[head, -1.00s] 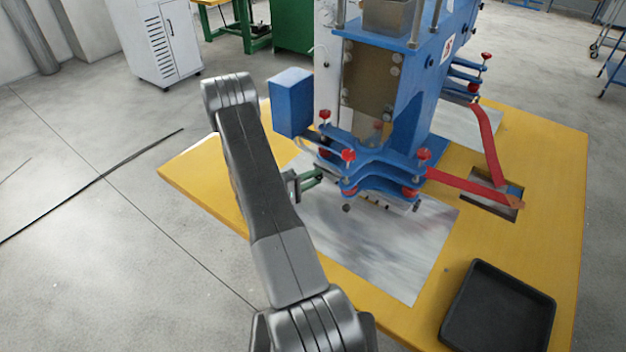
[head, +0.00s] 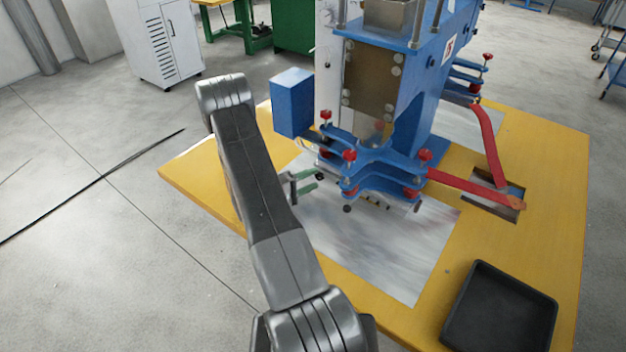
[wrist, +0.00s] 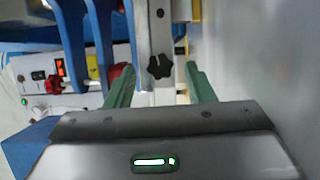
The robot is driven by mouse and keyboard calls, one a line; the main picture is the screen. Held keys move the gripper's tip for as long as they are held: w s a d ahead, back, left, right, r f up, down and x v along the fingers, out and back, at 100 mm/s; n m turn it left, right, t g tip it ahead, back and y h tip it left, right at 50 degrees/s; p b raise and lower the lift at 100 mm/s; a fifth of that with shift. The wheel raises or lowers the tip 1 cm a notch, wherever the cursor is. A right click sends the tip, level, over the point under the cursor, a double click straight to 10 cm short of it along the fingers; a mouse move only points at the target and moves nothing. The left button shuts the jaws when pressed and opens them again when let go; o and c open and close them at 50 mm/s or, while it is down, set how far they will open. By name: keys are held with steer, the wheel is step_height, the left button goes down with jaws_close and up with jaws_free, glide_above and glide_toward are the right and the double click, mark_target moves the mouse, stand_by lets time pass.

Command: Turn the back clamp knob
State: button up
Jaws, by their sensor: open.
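A black star-shaped knob (wrist: 160,67) sits on the end of a pale bar in the wrist view, between the tips of my gripper (wrist: 159,70). The green fingers are open, one on each side, with a gap to the knob. In the head view my gripper (head: 315,180) is at the left of the blue clamp frame (head: 375,165), beside a small black knob (head: 319,176). Two similar black knobs, one at the front (head: 347,209) and one at the right (head: 418,208), show under the frame. My arm hides part of the table's left side.
Red knobs (head: 348,155) stand on top of the clamp frame. A blue box (head: 293,103) is behind my gripper. A black tray (head: 500,312) lies at the yellow table's (head: 545,190) front right.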

steer(key=b+v, duration=0.2)
steer(key=v, duration=1)
steer(key=shift+a, duration=0.3)
